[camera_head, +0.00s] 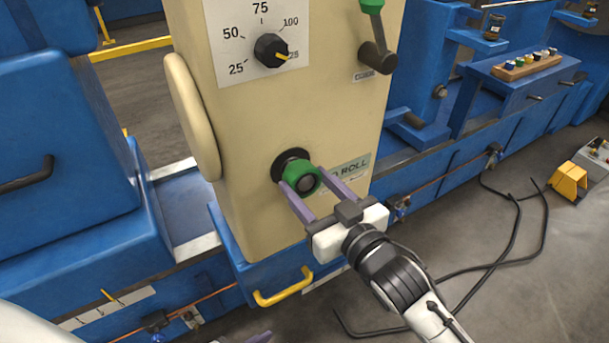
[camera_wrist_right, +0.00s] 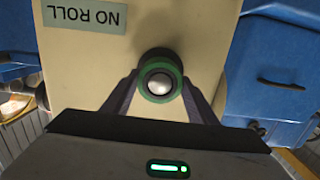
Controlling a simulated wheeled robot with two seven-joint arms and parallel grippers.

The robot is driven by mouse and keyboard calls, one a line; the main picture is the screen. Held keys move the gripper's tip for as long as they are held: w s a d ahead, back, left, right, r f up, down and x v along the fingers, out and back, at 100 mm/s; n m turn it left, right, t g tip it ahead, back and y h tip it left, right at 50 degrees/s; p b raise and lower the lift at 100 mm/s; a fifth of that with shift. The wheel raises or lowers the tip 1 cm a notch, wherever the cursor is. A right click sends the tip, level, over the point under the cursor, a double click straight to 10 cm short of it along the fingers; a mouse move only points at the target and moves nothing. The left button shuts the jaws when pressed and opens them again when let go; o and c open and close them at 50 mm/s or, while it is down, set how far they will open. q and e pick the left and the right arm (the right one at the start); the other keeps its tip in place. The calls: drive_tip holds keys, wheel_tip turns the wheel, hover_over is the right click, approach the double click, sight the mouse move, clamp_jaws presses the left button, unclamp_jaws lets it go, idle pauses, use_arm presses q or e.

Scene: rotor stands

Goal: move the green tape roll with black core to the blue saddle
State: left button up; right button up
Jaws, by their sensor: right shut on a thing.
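The green tape roll (camera_head: 298,177) sits around a short peg on the front of the cream cabinet, in front of a dark round flange. In the right wrist view the green roll (camera_wrist_right: 146,92) rings a silver peg end, with a dark core band between. My right gripper (camera_head: 318,178) is shut on the roll, one purple finger on each side. A purple tip of my left gripper (camera_head: 258,338) shows at the bottom edge; its jaws are mostly cut off. I cannot pick out the blue saddle with certainty.
The cream cabinet (camera_head: 240,120) carries a dial (camera_head: 271,50) and a lever (camera_head: 376,52). A yellow handle (camera_head: 284,287) projects below. A wooden rack (camera_head: 526,66) with small rolls stands on a blue bench at right. Black cables (camera_head: 515,240) lie on the floor.

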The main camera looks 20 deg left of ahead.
drive_tip(key=p+v, duration=0.4)
drive_tip(key=v, duration=0.2)
drive_tip(key=shift+s+d, duration=0.25)
drive_tip(key=shift+d, duration=0.05)
drive_tip(key=shift+r, duration=0.1)
idle(0.7)
